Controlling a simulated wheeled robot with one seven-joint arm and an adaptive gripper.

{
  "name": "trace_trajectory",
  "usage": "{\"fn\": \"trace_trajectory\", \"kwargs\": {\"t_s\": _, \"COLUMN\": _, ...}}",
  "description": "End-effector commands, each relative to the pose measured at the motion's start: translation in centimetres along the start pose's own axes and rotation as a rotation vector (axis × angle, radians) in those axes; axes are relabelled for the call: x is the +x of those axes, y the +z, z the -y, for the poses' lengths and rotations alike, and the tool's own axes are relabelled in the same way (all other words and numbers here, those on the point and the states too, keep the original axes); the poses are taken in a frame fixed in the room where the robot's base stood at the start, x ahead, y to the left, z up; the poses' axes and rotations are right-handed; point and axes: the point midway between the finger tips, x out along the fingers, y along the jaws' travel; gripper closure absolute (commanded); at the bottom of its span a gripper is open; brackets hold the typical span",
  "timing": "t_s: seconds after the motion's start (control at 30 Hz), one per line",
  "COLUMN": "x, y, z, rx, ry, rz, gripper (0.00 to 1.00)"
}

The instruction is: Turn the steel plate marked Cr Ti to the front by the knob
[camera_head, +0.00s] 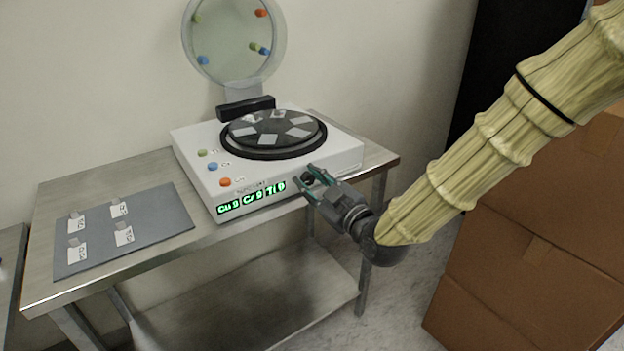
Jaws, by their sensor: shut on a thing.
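A white machine (205,160) stands on a steel table. On its top is a dark round turntable (265,137) that carries several light plates in a ring. I cannot read which plate is marked Cr Ti. The front face has a green lit display (252,197) reading about "Cu 0 Cr 0 Ti 0". My gripper (304,183) is at the right part of the front face, its fingers shut around a small dark knob (311,178). The fingers partly hide the knob.
A grey mat (165,225) with several small labelled plates lies on the table's left part (60,190). A round glass lid (234,40) stands raised behind. Brown boxes (540,250) stand at the right.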

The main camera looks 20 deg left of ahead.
Motion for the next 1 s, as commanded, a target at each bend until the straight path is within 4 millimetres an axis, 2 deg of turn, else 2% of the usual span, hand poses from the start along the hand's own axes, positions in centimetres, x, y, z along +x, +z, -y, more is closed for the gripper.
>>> {"fn": "trace_trajectory", "kwargs": {"t_s": 1.0, "x": -0.04, "y": 0.07, "z": -0.34, "rx": 0.969, "ry": 0.002, "rz": 0.0, "gripper": 0.96}}
